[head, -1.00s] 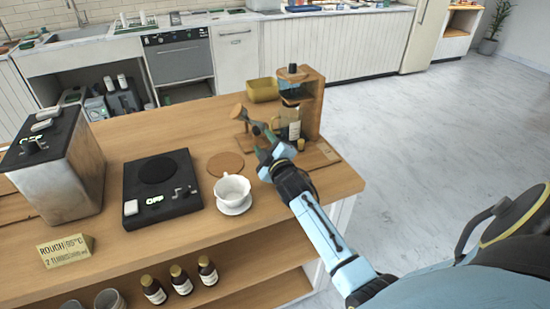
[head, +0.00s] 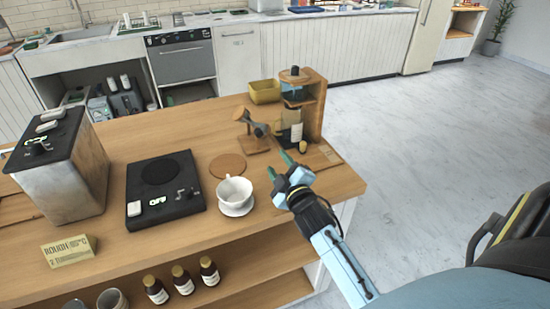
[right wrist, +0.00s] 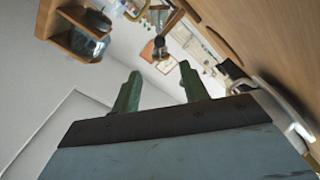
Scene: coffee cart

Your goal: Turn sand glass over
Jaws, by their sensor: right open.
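The sand glass appears to be the small wooden piece with a dark, slanted middle (head: 254,130) on the right part of the wooden counter. One round wooden end shows at its upper left, and a flat wooden base sits below. Its sand is too small to make out. My right gripper (head: 280,165) is in front of it and to its right, apart from it, with green fingers spread and empty. In the right wrist view, the fingers (right wrist: 160,88) are spread with nothing between them, and a small wooden piece, likely the sand glass (right wrist: 160,48), shows beyond them. My left gripper is not in view.
A tall wooden stand with glassware (head: 313,105) rises just right of the sand glass. A white cup (head: 234,190) on a saucer, a round cork mat (head: 227,166) and a black scale (head: 165,205) are to the left. A yellow tray (head: 264,91) is behind.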

